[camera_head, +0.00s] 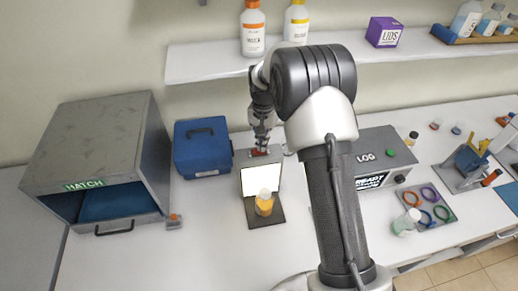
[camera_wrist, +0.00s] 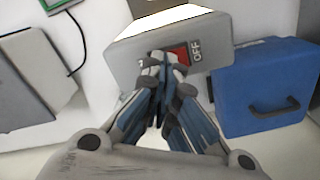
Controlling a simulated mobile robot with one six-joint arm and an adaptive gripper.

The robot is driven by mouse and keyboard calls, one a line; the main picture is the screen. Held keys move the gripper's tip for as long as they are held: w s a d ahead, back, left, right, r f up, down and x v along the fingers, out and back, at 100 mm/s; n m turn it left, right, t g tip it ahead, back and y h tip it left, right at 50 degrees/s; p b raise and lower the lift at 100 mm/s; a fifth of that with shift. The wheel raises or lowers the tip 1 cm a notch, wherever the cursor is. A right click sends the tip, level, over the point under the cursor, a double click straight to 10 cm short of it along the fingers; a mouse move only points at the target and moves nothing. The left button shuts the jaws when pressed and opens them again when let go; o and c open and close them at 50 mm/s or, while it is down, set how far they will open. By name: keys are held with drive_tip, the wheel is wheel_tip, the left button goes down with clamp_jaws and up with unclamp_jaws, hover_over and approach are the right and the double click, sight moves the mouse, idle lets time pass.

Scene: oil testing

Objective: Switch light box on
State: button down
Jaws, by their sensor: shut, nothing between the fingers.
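The light box (camera_head: 246,172) stands on the table with a bright white panel facing the front. A bottle with orange contents (camera_head: 264,203) stands on its dark base, in front of the panel. On the box's top is a red switch (camera_wrist: 181,54) beside the word OFF. My gripper (camera_head: 261,149) is over the top of the light box. In the wrist view my gripper (camera_wrist: 166,62) is shut and empty, its fingertips at the red switch and partly covering it. I cannot tell whether they press it.
A blue case (camera_head: 202,151) stands just left of the light box, with the grey hatch box (camera_head: 100,140) farther left. The grey LOG device (camera_head: 375,158) is to the right, behind my arm. A shelf (camera_head: 205,62) with bottles runs above.

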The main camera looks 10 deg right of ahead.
drive_tip(key=shift+r+p, duration=1.15)
drive_tip(key=shift+r, duration=1.1)
drive_tip(key=s+r+n+t+b, duration=0.15)
drive_tip(key=s+r+b, duration=0.25)
drive_tip(key=s+b, duration=0.4)
drive_tip(key=s+r+n+t+b, duration=0.1)
drive_tip(key=s+r+n+b, duration=0.15)
drive_tip(key=s+b, duration=0.55)
drive_tip(key=s+f+n+t+b, duration=0.1)
drive_tip(key=s+f+b, duration=0.3)
drive_tip(key=s, duration=0.6)
drive_tip(key=s+f+n+t+b, duration=0.1)
drive_tip(key=s+f+b, duration=0.3)
drive_tip(key=s, duration=0.6)
drive_tip(key=shift+f, duration=0.85)
